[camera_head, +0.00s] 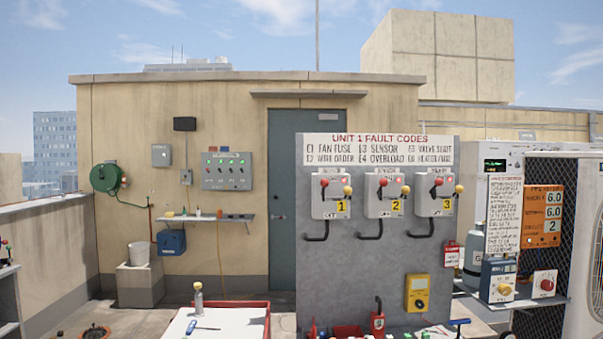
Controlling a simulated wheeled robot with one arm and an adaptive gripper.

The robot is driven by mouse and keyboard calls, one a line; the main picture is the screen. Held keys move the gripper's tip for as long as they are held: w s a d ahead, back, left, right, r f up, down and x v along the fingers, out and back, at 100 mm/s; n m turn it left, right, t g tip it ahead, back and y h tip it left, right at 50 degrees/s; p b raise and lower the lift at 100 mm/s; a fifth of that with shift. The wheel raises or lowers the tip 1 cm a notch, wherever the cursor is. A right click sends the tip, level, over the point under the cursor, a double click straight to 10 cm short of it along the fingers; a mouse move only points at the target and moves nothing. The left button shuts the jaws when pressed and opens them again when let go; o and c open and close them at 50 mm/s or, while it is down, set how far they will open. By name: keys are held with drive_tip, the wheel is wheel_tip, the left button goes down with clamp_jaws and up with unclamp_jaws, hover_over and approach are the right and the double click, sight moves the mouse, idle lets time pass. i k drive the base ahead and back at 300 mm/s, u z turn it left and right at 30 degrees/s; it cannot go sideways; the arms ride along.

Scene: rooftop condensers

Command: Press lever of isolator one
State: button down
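Isolator one (331,206) is a light grey box with a yellow "1" label, at the left of a row of three on a grey panel (370,270). A red knob (324,182) and a yellow knob (350,181) show at its upper part; which one belongs to the lever is too small to tell. An "OFF" marking shows low on the box, and a dark bent conduit runs below it. Isolator two (378,207) and isolator three (430,206) look alike, with their own red and yellow knobs. My gripper is not in view.
A white-topped table with a red-edged tray (225,325), a screwdriver and a bottle (198,297) stands in front, left of the panel. A yellow meter (418,294) hangs low on the panel. A condenser unit (555,240) with a shelf is at right.

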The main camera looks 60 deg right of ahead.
sight(324, 183)
drive_tip(key=z, duration=0.65)
drive_tip(key=i, duration=0.9)
drive_tip(key=z, duration=1.1)
drive_tip(key=i, duration=0.2)
drive_tip(key=z, duration=0.15)
